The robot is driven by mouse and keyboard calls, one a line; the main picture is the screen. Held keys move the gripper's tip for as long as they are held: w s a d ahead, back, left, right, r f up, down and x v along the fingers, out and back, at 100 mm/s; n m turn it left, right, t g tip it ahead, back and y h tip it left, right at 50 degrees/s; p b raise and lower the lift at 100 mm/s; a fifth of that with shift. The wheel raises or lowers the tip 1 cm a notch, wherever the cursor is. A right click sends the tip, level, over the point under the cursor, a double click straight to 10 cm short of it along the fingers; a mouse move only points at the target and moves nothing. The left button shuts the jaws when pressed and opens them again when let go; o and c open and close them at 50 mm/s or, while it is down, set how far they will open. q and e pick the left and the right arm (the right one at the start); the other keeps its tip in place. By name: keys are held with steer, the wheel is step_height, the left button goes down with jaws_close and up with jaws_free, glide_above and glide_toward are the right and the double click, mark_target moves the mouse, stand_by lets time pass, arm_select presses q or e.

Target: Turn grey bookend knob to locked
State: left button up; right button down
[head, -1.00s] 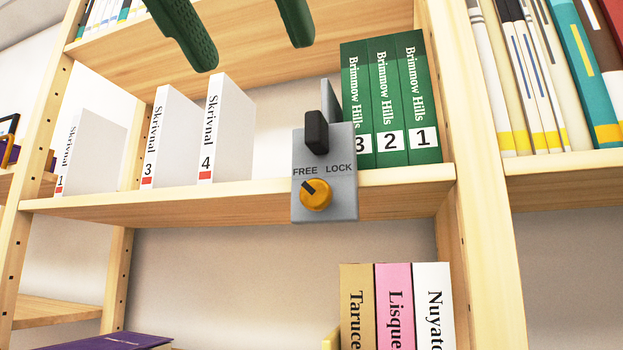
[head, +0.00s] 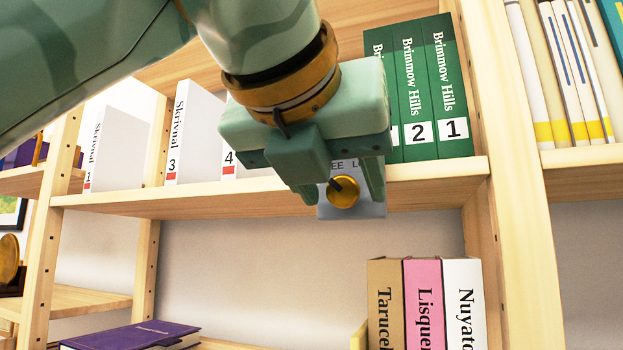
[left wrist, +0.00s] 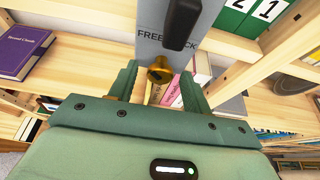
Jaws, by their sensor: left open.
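The grey bookend (head: 372,210) hangs over the shelf's front edge, largely hidden behind my left gripper in the head view. Its yellow round knob (head: 343,193) shows between the fingertips, with its dark pointer towards the upper left, the FREE side. In the left wrist view the knob (left wrist: 159,71) sits under the FREE and LOCK lettering on the grey plate (left wrist: 160,22). My left gripper (head: 342,192) is open, one finger on each side of the knob. Whether either finger touches it I cannot tell. My right gripper is not in view.
Green Brimmow Hills books (head: 410,90) stand right of the bookend. White Skrivnal books (head: 195,130) stand to the left on the same shelf board (head: 180,203). Tan, pink and white books (head: 423,300) stand on the shelf below. A purple book (head: 130,336) lies lower left.

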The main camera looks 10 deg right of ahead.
arm_select(q)
steer(key=c, duration=0.9)
steer(key=shift+c, duration=0.2)
steer(key=shift+m, duration=0.3)
steer(key=shift+s+d+m+t+y, duration=0.1)
steer(key=shift+m+t+y, duration=0.55)
steer(key=shift+m, duration=0.35)
steer(key=shift+d+m+t+y, duration=0.1)
steer(key=shift+m+t+y, duration=0.45)
steer(key=shift+m, duration=0.65)
steer(key=m+t, duration=0.1)
steer(key=m+y+b, duration=0.1)
steer(key=m, duration=0.1)
steer(key=shift+s+f+t, duration=0.1)
steer(key=shift+f+t, duration=0.15)
steer(key=shift+t, duration=0.15)
steer(key=m+t+b, duration=0.2)
steer(key=m+b, duration=0.1)
steer(key=m, duration=0.2)
steer(key=shift+d+f, duration=0.1)
steer(key=shift+f, duration=0.05)
steer(key=shift+m, duration=0.4)
